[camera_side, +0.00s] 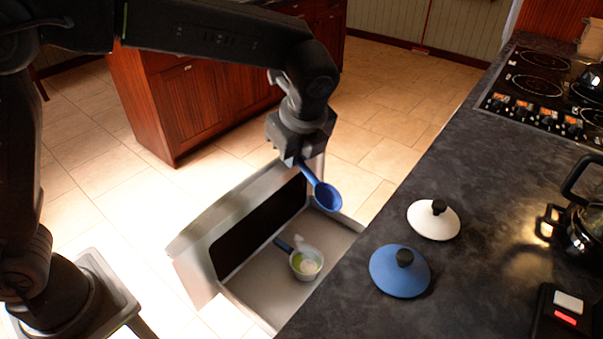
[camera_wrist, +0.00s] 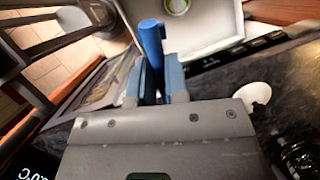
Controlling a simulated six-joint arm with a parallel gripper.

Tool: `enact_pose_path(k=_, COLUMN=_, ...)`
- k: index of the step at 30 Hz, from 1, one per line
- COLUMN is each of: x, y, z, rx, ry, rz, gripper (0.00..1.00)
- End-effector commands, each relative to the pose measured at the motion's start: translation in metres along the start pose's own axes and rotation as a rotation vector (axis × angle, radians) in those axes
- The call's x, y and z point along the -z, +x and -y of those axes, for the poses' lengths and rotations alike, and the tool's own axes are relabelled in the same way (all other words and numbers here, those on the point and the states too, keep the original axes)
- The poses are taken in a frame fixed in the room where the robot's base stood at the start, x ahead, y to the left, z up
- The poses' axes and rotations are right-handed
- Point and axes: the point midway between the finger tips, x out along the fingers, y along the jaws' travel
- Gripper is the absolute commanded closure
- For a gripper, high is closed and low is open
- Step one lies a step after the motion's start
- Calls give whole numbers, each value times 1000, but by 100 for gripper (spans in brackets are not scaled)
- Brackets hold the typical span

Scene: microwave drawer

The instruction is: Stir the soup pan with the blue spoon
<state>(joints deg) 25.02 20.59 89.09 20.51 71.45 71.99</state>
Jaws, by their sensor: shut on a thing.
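The blue spoon (camera_side: 327,196) is in my gripper (camera_side: 301,162), which is shut on its handle. The spoon's bowl hangs down and to the right, above the open drawer. In the wrist view the blue spoon (camera_wrist: 151,42) sticks out from between the fingers of my gripper (camera_wrist: 158,88). The soup pan (camera_side: 306,263) is small, with pale green contents and a blue handle, and sits inside the drawer below the spoon. The spoon is apart from the pan. The pan (camera_wrist: 178,6) shows partly at the wrist view's top edge.
The open metal microwave drawer (camera_side: 205,252) has raised walls around the pan. On the dark counter (camera_side: 480,200) at right lie a white lid (camera_side: 434,222) and a blue lid (camera_side: 400,282), each with a black knob. A dark kettle-like pot (camera_side: 585,232) and a stove (camera_side: 540,90) stand farther right.

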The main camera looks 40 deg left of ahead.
Motion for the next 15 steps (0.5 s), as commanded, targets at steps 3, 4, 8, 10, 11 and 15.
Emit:
enact_pose_path(k=3, x=-36, y=12, z=26, rx=89, ry=142, rz=128, gripper=100)
enact_pose_path(k=4, x=-44, y=13, z=32, rx=115, ry=178, rz=158, gripper=100)
enact_pose_path(k=8, x=-71, y=15, z=55, rx=233, ry=319, rz=271, gripper=100)
enact_pose_path(k=10, x=-81, y=14, z=66, rx=290, ry=380, rz=317, gripper=100)
enact_pose_path(k=11, x=-84, y=13, z=69, rx=312, ry=401, rz=333, gripper=100)
enact_pose_path(k=15, x=-97, y=10, z=85, rx=406, ry=484, rz=397, gripper=100)
